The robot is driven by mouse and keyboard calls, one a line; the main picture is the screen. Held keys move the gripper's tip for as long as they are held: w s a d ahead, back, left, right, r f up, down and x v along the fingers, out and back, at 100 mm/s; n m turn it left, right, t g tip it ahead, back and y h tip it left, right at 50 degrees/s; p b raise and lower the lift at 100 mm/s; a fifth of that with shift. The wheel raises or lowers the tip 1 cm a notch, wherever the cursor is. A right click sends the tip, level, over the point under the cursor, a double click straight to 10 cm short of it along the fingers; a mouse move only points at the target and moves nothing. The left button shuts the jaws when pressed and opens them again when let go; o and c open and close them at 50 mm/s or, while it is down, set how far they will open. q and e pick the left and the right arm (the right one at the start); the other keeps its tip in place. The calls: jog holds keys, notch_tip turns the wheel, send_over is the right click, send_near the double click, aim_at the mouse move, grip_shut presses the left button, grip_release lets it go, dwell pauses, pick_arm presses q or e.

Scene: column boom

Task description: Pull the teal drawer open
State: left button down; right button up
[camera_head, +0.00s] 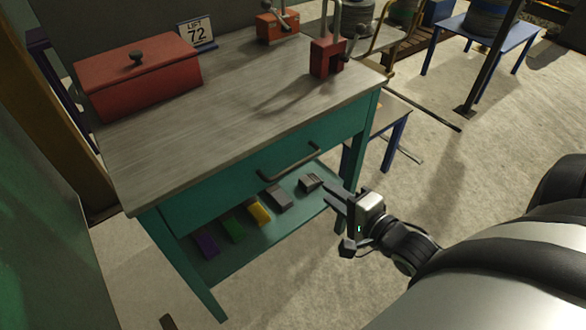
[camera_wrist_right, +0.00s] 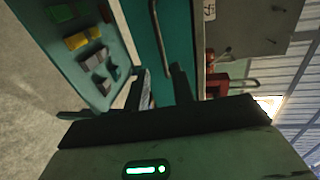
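The teal drawer (camera_head: 240,180) sits under the grey worktop of a teal workbench, and its front looks flush with the frame. Its dark bar handle (camera_head: 290,161) runs along the front; it also shows in the right wrist view (camera_wrist_right: 159,38), beyond my fingers. My right gripper (camera_head: 331,196) is open and empty, with a gap between its two fingers (camera_wrist_right: 160,85). It is to the right of the handle and lower in the head view, apart from it. My left gripper is not in view.
On the worktop (camera_head: 230,100) are a red lidded box (camera_head: 140,80), a "LIFT 72" sign (camera_head: 197,33) and a red clamp-like tool (camera_head: 327,57). The lower shelf (camera_head: 290,215) holds several small coloured blocks. A blue-legged stool (camera_head: 392,125) stands beside the bench.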

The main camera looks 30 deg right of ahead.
aim_at(294, 168)
jog(key=b+x, duration=0.1)
jog(key=x, duration=1.3)
jog(key=shift+w+a, duration=0.1)
jog(key=shift+a, duration=0.05)
grip_shut()
